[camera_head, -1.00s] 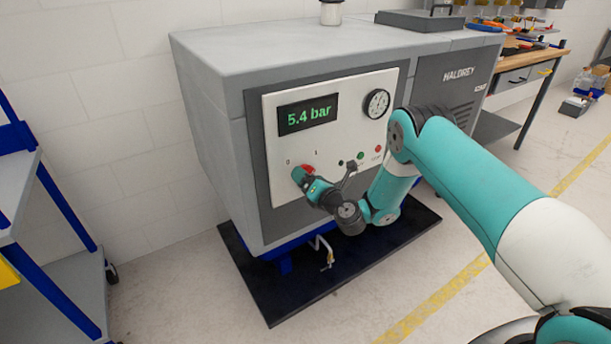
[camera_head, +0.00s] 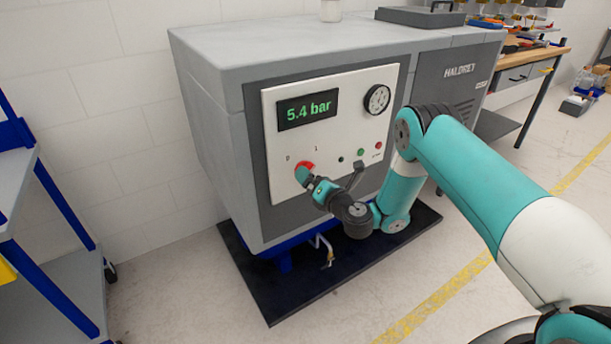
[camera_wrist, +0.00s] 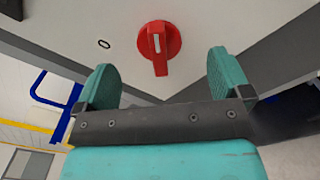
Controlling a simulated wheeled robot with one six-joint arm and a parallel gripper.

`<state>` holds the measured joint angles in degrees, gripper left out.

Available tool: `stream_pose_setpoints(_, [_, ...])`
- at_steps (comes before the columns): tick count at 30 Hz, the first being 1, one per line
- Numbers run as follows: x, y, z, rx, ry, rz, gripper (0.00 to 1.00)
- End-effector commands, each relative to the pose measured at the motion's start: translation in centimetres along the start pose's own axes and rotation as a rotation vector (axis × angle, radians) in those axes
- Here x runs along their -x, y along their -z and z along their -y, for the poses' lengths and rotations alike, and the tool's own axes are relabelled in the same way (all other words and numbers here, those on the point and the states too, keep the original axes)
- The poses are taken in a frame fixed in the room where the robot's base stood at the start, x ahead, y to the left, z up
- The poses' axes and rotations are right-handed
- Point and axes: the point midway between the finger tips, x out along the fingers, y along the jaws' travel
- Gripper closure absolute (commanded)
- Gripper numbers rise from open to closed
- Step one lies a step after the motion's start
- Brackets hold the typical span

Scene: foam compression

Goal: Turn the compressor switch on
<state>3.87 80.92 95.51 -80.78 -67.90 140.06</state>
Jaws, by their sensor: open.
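The compressor switch is a red rotary knob (camera_head: 306,167) on the light panel (camera_head: 345,110) of the grey compressor (camera_head: 215,120), below the display. In the head view a "0" mark is left of it and a "1" mark above right. In the wrist view the red knob (camera_wrist: 158,46) is centred, its handle almost upright with a white line, and the "0" is to its left. My gripper (camera_wrist: 161,64) is open, its teal fingers either side of the knob's lower end in that view, seemingly apart from it. In the head view my gripper (camera_head: 304,177) partly covers the knob's lower side.
The display (camera_head: 307,110) reads 5.4 bar; a dial gauge (camera_head: 377,99) is at its right. Small black, green and red buttons (camera_head: 360,153) are right of the switch. A blue-framed cart (camera_head: 60,200) stands left. A black base mat (camera_head: 290,300) lies below the compressor.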

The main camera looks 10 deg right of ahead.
Motion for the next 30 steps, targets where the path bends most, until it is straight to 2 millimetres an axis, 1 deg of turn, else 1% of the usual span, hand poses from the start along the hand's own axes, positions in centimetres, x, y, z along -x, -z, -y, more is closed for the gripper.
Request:
stream_pose_setpoints(1, [-0.1, 0.2, 0.2, 0.002, -0.004, 0.003, 0.04])
stream_pose_setpoints(13, [0.2, 0.1, 0.3, 0.002, -0.003, 0.003, 0.04])
stream_pose_setpoints(30, [1.3, 0.1, 0.2, 0.001, -0.003, 0.002, 0.04])
